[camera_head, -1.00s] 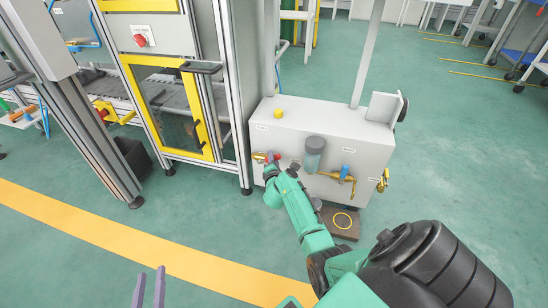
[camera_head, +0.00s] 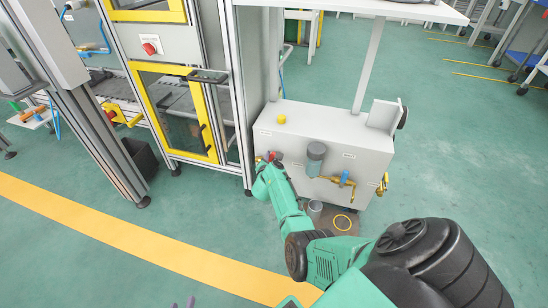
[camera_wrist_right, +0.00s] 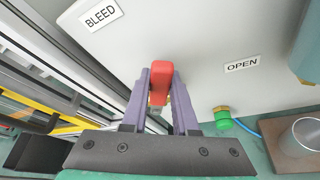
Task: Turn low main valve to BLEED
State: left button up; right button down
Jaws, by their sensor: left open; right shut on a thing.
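The low main valve's red handle (camera_wrist_right: 160,78) is between the two purple fingers of my right gripper (camera_wrist_right: 160,92), which is shut on it. In the right wrist view a BLEED label (camera_wrist_right: 100,16) is at upper left and an OPEN label (camera_wrist_right: 242,64) is at right. The handle lies between these labels in the picture. In the head view my right gripper (camera_head: 268,160) is at the left end of the white cabinet's front, with a bit of red showing there.
The white cabinet (camera_head: 325,123) carries a grey-green cylinder (camera_head: 315,158) and a brass valve with a blue handle (camera_head: 344,178). A grey cup (camera_head: 315,209) stands low in front. A framed machine with yellow doors (camera_head: 176,112) is close at left. Green floor is open at right.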

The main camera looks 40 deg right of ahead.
jog(key=shift+w+a+r+n+g, duration=0.1)
jog(key=shift+w+a+n+g, duration=0.35)
jog(key=shift+n, duration=0.25)
jog(key=shift+w+a+n+g+h+b, duration=0.3)
jog(key=shift+w+n+b, duration=0.1)
jog(key=shift+n+b, duration=0.15)
jog(key=shift+w+a+r+n+g+h+b, duration=0.15)
jog(key=shift+w+a+n+g+h+b, duration=0.15)
jog(key=shift+w+n+g+b, duration=0.5)
jog(key=shift+s, duration=0.25)
pick_arm(q)
notch_tip(320, 180, down, 4)
jog(key=shift+r+t+b, duration=0.2)
jog(key=shift+t+b, duration=0.1)
jog(key=shift+t, duration=0.1)
pick_arm(e)
jog(key=shift+r, duration=0.2)
jog(key=c, duration=0.7)
grip_release()
jog(key=shift+w, duration=0.1)
jog(key=shift+r, duration=0.1)
